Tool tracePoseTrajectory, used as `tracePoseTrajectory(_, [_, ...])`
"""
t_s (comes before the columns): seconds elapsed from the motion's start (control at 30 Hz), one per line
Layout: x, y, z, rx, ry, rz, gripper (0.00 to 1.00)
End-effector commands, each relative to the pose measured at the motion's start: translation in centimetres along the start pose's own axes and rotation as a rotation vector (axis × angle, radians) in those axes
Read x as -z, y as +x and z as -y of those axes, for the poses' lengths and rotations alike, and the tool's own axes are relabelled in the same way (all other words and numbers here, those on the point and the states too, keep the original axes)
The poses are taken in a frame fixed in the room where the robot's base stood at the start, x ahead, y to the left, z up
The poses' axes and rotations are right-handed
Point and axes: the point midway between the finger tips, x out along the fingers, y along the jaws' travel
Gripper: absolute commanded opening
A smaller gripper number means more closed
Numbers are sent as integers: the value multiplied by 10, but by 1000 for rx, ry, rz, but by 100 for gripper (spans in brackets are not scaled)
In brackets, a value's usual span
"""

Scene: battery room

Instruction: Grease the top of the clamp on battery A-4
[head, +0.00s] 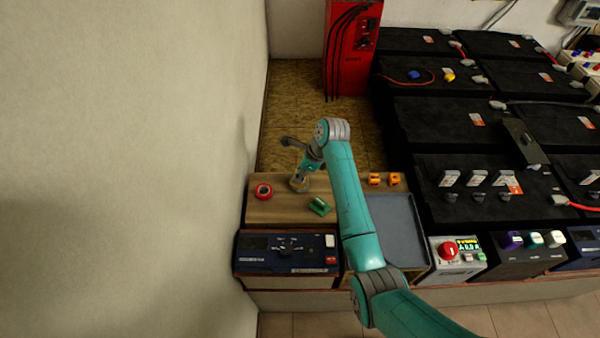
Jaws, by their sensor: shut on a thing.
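My gripper (303,174) is at the left of the wooden bench top, pointing down at a small pale, yellowish jar-like thing (299,185). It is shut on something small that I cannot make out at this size. The black batteries (440,120) stand in rows at the right, well away from my gripper. Grey clamps, such as one clamp (498,104), sit at battery corners. The labels are too small to read, so I cannot tell which battery is A-4.
A red ring-shaped roll (263,191), a green block (319,206) and orange pieces (375,179) lie on the wooden bench top (285,210). A grey tray (397,240) is right of my arm. A red cabinet (350,55) stands behind. Cables cross some batteries; a dark plate (524,142) stands up among them.

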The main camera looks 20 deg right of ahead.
Motion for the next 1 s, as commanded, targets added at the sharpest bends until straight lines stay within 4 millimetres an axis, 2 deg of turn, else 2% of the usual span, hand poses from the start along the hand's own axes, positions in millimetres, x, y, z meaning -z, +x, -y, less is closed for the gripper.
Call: tracePoseTrajectory(1.0, [3, 8, 0, 0, 0, 0, 6])
